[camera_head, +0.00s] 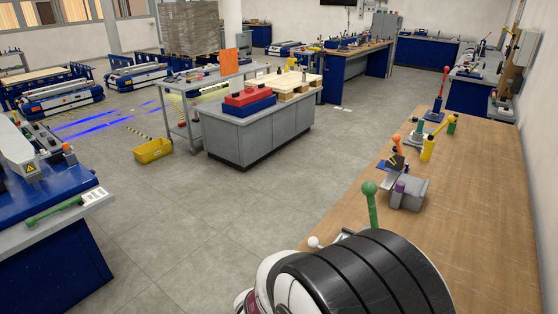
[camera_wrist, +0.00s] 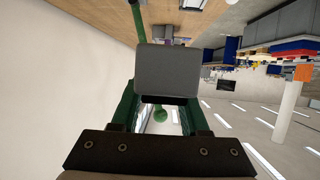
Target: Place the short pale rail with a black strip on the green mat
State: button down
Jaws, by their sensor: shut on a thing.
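My gripper (camera_wrist: 166,104) shows in the wrist view as a dark bolted plate with green parts reaching forward. It is shut on a grey block (camera_wrist: 168,70), which has a dark band along its lower edge. I cannot tell whether this block is the short pale rail, as most of its length is hidden. A green ball (camera_wrist: 160,115) shows through the gap between the green parts. In the head view my arm covers the bottom right, and the gripper is not clearly seen there. I cannot make out a green mat in either view.
A long wooden bench (camera_head: 480,210) runs along the right, with a green-knobbed lever (camera_head: 370,190), a grey box (camera_head: 408,193) and several coloured levers. A grey cabinet (camera_head: 260,130) and yellow bin (camera_head: 153,150) stand mid-room. A blue bench (camera_head: 50,265) is at left. Open floor lies between.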

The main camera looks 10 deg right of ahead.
jog(key=s+d+f+m+g, duration=0.1)
jog(key=s+d+f, duration=0.1)
jog(key=f, duration=0.4)
jog(key=s+d+f+m+g+h, duration=0.1)
jog(key=s+d+f, duration=0.1)
jog(key=f, duration=0.5)
jog(key=s+d+f+m+g+h, duration=0.1)
jog(key=s+d+f, duration=0.1)
jog(key=f, duration=0.4)
jog(key=shift+f, duration=0.35)
jog(key=shift+f+m, duration=0.3)
jog(key=shift+f, duration=0.3)
jog(key=shift+c, duration=2)
grip_release()
jog(key=shift+w+f+g, duration=0.1)
jog(key=shift+g, duration=0.2)
jog(key=shift+r, duration=0.4)
jog(key=v, duration=1.2)
jog(key=shift+a+r, duration=0.1)
jog(key=shift+r, duration=0.2)
